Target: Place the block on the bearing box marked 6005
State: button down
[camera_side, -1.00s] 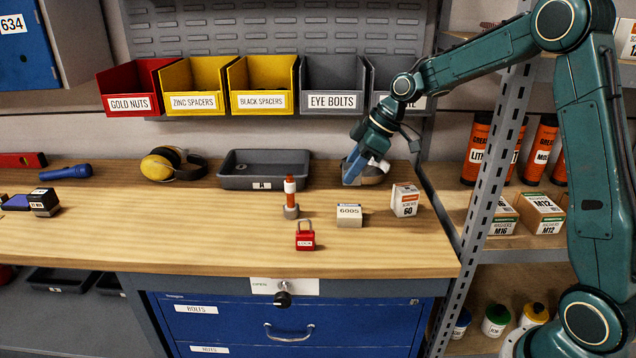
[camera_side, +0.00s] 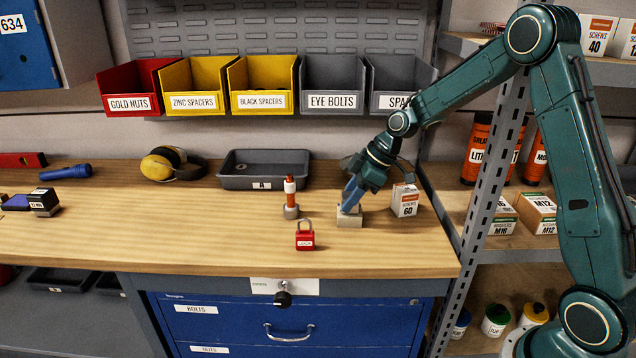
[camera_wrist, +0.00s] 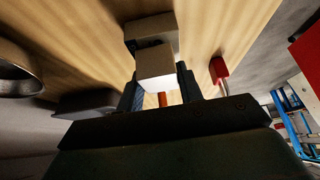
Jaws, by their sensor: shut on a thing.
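The bearing box (camera_side: 349,220) stands on the wooden bench in the side view; its 6005 label, legible a second ago, cannot be read now. My gripper (camera_side: 351,199) points down right over this box. In the wrist view my gripper (camera_wrist: 157,82) is shut on a pale block (camera_wrist: 156,64), its fingers on either side. The bearing box (camera_wrist: 146,28) lies just beyond the block there. In the side view the block is mostly hidden by the fingers. I cannot tell whether the block touches the box top.
A red padlock (camera_side: 305,236) and an orange-and-white post (camera_side: 290,196) stand left of the box. A screws carton (camera_side: 405,200) stands close on the right. A grey tray (camera_side: 224,183) lies behind left.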

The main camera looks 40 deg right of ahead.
jog(key=shift+f, duration=0.15)
jog(key=c, duration=0.9)
grip_release()
jog(key=shift+f, duration=0.1)
jog(key=shift+v, duration=0.8)
jog(key=v, duration=0.3)
jog(key=shift+r, duration=0.25)
jog(key=shift+s+r, duration=0.1)
jog(key=shift+r, duration=3.55)
